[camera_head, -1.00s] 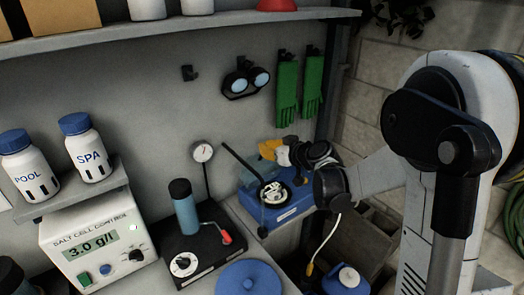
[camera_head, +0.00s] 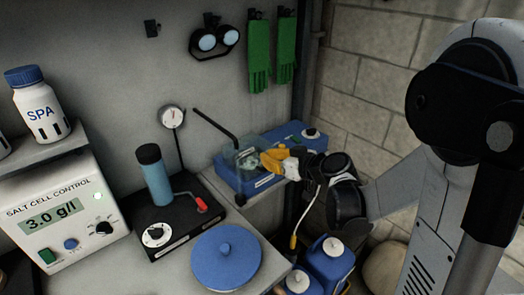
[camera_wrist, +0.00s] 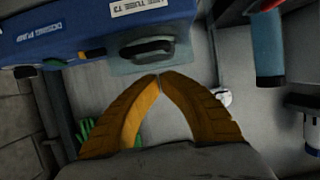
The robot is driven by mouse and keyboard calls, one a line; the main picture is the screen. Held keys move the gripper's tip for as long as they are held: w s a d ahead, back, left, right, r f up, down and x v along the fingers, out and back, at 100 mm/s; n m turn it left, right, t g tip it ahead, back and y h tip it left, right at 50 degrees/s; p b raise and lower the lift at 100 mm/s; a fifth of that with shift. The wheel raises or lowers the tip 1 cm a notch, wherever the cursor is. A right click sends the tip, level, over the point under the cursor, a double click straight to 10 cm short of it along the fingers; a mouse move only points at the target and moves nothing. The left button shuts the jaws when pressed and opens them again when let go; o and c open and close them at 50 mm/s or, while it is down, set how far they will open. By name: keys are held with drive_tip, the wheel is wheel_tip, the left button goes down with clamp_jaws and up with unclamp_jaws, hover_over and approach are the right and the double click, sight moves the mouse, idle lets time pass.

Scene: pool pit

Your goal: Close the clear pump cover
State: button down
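The blue dosing pump (camera_head: 229,178) stands at the back of the bench, with its label upside down in the wrist view (camera_wrist: 60,38). Its clear cover (camera_head: 246,152) sits over the pump's front part, and the parts inside show dimly through it. The cover also shows in the wrist view (camera_wrist: 140,62) as a grey-green see-through box with a dark handle-like part. It looks lowered; I cannot tell if it is fully seated. My gripper (camera_head: 264,160) has orange fingers at the cover's right side. In the wrist view its fingertips (camera_wrist: 158,76) meet, with nothing between them, at the cover's edge.
A black stand with a blue cylinder (camera_head: 155,176) and red-tipped lever is left of the pump. A blue round lid (camera_head: 226,257) lies in front. A gauge (camera_head: 172,117) and dark rod rise behind. Blue-and-white containers (camera_head: 329,262) stand below, right of the bench.

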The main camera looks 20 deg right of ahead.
drive_tip(key=shift+s+d+f+b, duration=0.1)
drive_tip(key=shift+s+f+b, duration=0.15)
drive_tip(key=shift+f+b, duration=0.35)
drive_tip(key=shift+s+d+f+b, duration=0.1)
drive_tip(key=shift+s+f+b, duration=0.15)
drive_tip(key=shift+f, duration=0.5)
drive_tip(key=shift+s+d+f+b, duration=0.1)
drive_tip(key=shift+s+f+b, duration=0.1)
drive_tip(key=shift+f+b, duration=0.4)
drive_tip(key=shift+f, duration=0.1)
drive_tip(key=shift+f, duration=0.1)
